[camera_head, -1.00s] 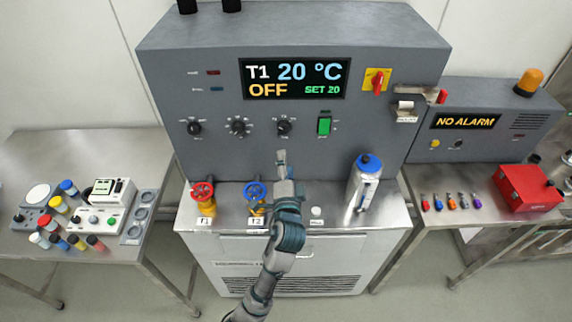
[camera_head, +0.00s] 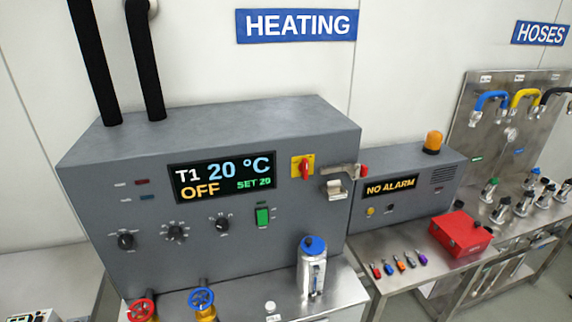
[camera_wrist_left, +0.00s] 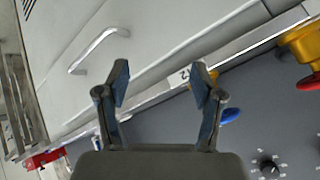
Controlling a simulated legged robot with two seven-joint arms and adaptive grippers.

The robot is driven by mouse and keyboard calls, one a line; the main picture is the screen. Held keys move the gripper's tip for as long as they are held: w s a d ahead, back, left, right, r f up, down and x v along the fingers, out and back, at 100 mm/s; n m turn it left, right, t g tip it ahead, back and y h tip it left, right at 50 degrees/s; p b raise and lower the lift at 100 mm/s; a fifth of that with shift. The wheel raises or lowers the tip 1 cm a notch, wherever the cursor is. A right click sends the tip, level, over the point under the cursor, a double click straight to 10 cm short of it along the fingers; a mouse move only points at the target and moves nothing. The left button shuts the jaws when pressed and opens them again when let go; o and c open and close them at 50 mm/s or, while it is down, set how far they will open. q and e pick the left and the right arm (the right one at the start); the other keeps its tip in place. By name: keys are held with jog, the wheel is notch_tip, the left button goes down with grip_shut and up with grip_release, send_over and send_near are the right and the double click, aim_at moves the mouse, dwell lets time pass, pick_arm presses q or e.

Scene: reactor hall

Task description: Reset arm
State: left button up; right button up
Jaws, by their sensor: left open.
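My left gripper (camera_wrist_left: 162,84) shows in the left wrist view, its two fingers spread apart with nothing between them. A blue valve handle (camera_wrist_left: 230,116) is partly hidden beyond the right finger. A yellow valve body (camera_wrist_left: 305,42) with a red handle is at the right edge. No arm or gripper shows in the head view. My right gripper is in neither view.
The grey heating unit (camera_head: 130,235) reads T1 20 °C, OFF. Red (camera_head: 141,309) and blue (camera_head: 202,299) valves and a silver bottle (camera_head: 312,268) stand before it. A red box (camera_head: 460,232) and several small coloured items lie on the right table.

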pick_arm(q)
jog(key=s+f+n+g+h, duration=0.1)
jog(key=s+f+n+g, duration=0.2)
jog(key=s, duration=0.5)
jog(key=s+f+g+h, duration=0.1)
jog(key=s+f+g, duration=0.1)
jog(key=s+f, duration=0.45)
notch_tip(320, 180, down, 23)
jog(key=s+g, duration=0.2)
jog(key=s, duration=0.1)
jog(key=s+a+f, duration=0.1)
jog(key=s+f, duration=0.7)
jog(key=s, duration=0.1)
jog(key=s+a+f, duration=0.2)
jog(key=s+f, duration=0.7)
jog(key=shift+a+g, duration=0.25)
jog(key=shift+g, duration=0.15)
jog(key=shift+f, duration=0.1)
